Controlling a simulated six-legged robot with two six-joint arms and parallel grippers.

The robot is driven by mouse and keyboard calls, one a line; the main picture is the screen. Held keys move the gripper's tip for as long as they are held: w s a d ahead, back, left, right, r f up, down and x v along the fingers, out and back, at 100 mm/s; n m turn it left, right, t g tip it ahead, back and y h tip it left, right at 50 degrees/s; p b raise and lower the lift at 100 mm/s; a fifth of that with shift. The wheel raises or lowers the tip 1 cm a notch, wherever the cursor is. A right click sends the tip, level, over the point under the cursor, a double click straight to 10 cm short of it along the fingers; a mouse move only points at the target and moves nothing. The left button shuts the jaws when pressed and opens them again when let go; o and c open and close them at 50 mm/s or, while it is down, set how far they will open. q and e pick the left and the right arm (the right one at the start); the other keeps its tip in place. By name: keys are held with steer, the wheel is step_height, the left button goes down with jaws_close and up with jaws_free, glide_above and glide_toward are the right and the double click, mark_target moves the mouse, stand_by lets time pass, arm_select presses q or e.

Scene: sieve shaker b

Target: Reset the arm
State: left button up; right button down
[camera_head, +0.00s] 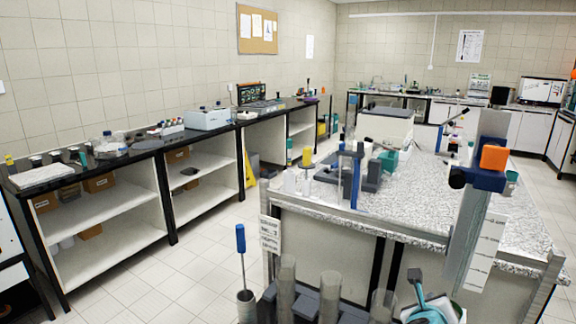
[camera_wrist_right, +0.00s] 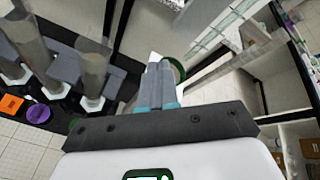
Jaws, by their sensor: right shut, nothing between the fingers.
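My right gripper (camera_wrist_right: 160,68) shows in the right wrist view with its grey fingers together and nothing between them. The teal parts at the finger bases meet the dark bar of the gripper. A green ring-like rim (camera_wrist_right: 179,70) shows just behind the fingertips; I cannot tell what it belongs to. My left gripper is not in the head view. A teal and dark shape at the bottom right of the head view is cut off, and I cannot tell for sure what it is.
Clear cylinders (camera_head: 330,296) stand at the bottom of the head view, beside a blue-handled screwdriver (camera_head: 241,240). Upright cylinders (camera_wrist_right: 92,70) also show left of my fingers. A speckled bench (camera_head: 420,212) and a tall post with an orange block (camera_head: 494,158) are ahead. Left floor is clear.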

steer(key=s+a+f+n+g+y, duration=0.2)
steer(key=s+a+f+n, duration=0.15)
steer(key=f, duration=0.55)
steer(key=s+a+f+n+g+y, duration=0.15)
steer(key=s+f+n, duration=0.3)
steer(key=f, duration=0.45)
steer(key=s+a+f+n+g+y, duration=0.1)
steer(key=s+a+f+n+y, duration=0.15)
steer(key=f+n, duration=0.4)
steer(key=s+a+f+n+g+y, duration=0.1)
steer(key=s+a+f+n+g, duration=0.1)
steer(key=s+n, duration=0.4)
steer(key=s+a+f+n+g+y, duration=0.2)
steer(key=s+a+f+n, duration=0.1)
steer(key=s+a+n, duration=0.2)
steer(key=s+a+f+n+g+y, duration=0.2)
steer(key=s+a+f+n, duration=0.1)
steer(key=s+n, duration=0.4)
steer(key=shift+s+a+f, duration=0.35)
steer(key=shift+s+a, duration=0.5)
steer(key=shift+s, duration=0.05)
steer(key=shift+w, duration=0.1)
